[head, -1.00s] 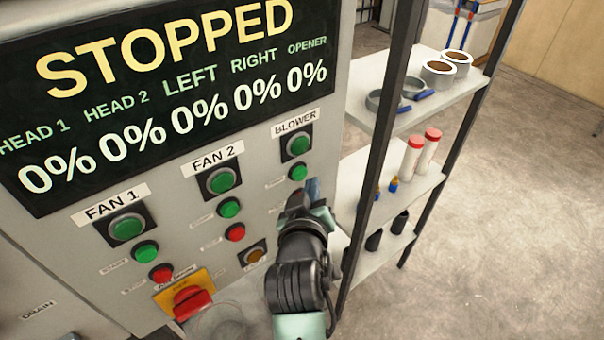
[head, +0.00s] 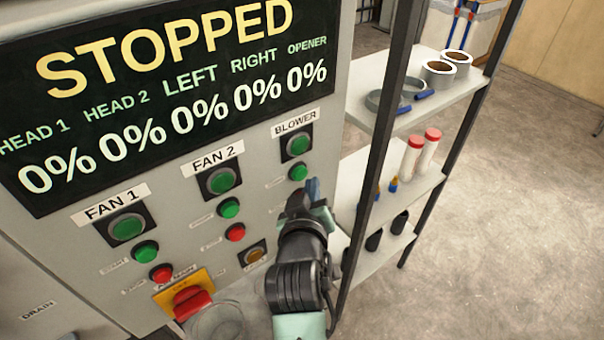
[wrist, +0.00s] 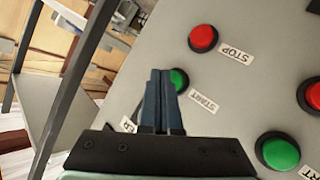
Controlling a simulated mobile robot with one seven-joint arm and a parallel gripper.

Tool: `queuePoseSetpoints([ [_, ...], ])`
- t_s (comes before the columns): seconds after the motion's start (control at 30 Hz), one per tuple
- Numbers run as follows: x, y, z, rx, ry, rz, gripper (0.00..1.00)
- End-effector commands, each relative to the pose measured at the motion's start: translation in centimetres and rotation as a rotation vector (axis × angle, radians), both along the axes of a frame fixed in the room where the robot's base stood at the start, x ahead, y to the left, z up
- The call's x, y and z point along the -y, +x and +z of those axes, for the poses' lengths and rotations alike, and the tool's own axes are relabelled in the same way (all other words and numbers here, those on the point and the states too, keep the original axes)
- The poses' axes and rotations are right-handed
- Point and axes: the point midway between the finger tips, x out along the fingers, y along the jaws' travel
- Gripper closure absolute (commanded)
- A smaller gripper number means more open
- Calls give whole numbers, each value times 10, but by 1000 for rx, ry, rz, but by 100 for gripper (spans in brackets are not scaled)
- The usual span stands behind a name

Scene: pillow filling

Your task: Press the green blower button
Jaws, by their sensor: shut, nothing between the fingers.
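The green blower START button (head: 298,171) sits on the grey control panel, below a larger green round fixture (head: 299,145) under the BLOWER label (head: 296,122). My gripper (head: 313,188) is shut and empty, just below and right of the small green button in the head view. In the wrist view the closed blue fingers (wrist: 161,76) overlap the left edge of the green button (wrist: 180,79), whose START label is readable. I cannot tell whether they touch it. The red STOP button (wrist: 203,39) is clear in the wrist view but hidden by my gripper in the head view.
FAN 2 and FAN 1 have similar green and red buttons (head: 229,208) to the left. A red and yellow switch (head: 192,304) is lower left. The display (head: 180,95) reads STOPPED and 0%. A dark-framed shelf (head: 385,140) stands close on the right.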

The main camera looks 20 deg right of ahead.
Motion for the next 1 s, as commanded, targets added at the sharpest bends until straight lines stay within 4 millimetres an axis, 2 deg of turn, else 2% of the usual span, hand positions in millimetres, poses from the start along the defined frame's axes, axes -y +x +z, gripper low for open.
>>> queuePoseSetpoints([
  [0.33,-3,8,0,1,0,0,100],
  [1.0,-4,11,0,0,0,0,100],
])
